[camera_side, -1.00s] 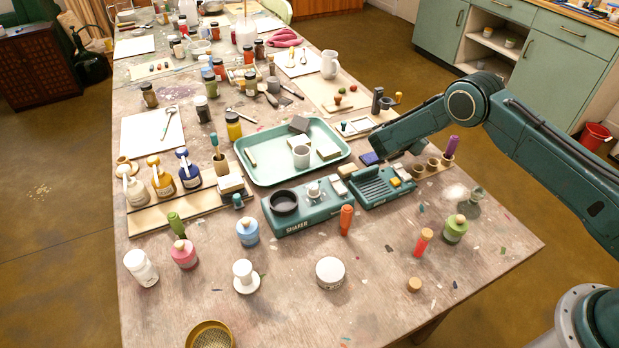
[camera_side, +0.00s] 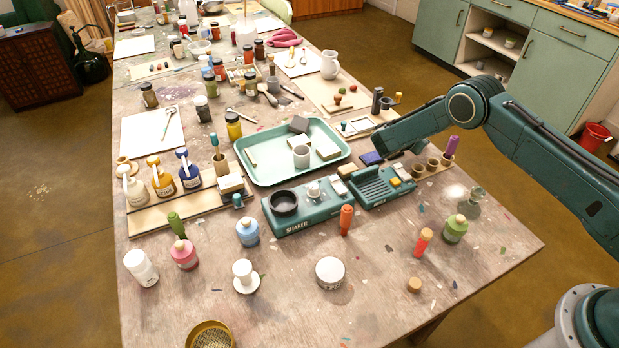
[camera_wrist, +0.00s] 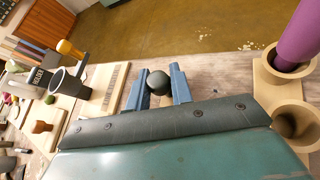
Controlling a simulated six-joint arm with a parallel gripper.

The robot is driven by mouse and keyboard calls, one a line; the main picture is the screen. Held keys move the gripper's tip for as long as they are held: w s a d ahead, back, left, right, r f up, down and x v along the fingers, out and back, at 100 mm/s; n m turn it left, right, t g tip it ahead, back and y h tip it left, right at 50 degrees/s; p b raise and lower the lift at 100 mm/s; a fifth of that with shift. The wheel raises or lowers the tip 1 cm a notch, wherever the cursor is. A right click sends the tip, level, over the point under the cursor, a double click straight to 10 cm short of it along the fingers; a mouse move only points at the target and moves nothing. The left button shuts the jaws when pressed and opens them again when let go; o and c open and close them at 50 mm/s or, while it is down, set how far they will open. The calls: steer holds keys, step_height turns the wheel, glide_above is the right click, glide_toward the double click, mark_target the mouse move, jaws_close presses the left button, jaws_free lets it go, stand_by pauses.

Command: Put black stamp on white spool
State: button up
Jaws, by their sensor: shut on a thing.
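My gripper (camera_wrist: 160,70) has its two blue fingers closed on the black stamp (camera_wrist: 158,83), which shows in the wrist view as a dark round knob between them. The lower part of the stamp is hidden, so I cannot tell whether it touches the table. In the side view my fingers and the stamp are hidden by my arm, behind the green ribbed tray. The white spool (camera_side: 245,277) stands upright near the front of the table, with a wide base and a narrower top. It is far to the front left of my gripper, with nothing on it.
The green shaker (camera_side: 310,207) and ribbed tray (camera_side: 383,186) lie between my arm and the spool. An orange-red bottle (camera_side: 346,220), a blue bottle (camera_side: 248,232) and a white jar (camera_side: 330,273) stand near the spool. A holder with a purple marker (camera_wrist: 295,38) is close on the right.

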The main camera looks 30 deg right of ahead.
steer(key=shift+r, duration=0.2)
jaws_close()
step_height(320, 180, up, 20)
steer(key=shift+f, duration=0.15)
stand_by(0.3)
stand_by(0.5)
steer(key=a+r+n+t+y, duration=0.1)
steer(key=a+n+t+y, duration=0.35)
steer(key=a, duration=1.25)
steer(key=a+r+n+t+y, duration=0.15)
steer(key=a+n+y, duration=0.55)
steer(key=a, duration=0.9)
steer(key=s+a+r+n+g+y, duration=0.2)
steer(key=s+a+n+y, duration=0.35)
steer(key=s+a, duration=0.65)
steer(key=s+a+r+n+g+y, duration=0.2)
steer(key=s+a+n+y, duration=0.3)
steer(key=s+a, duration=0.7)
steer(key=shift+n+h, duration=0.4)
steer(key=shift+h, duration=0.2)
steer(key=w+f, duration=0.1)
steer(key=f, duration=0.4)
steer(key=w+a+f, duration=0.1)
steer(key=f, duration=0.4)
steer(key=w+a+f, duration=0.1)
steer(key=f, duration=0.5)
steer(key=shift+a, duration=0.25)
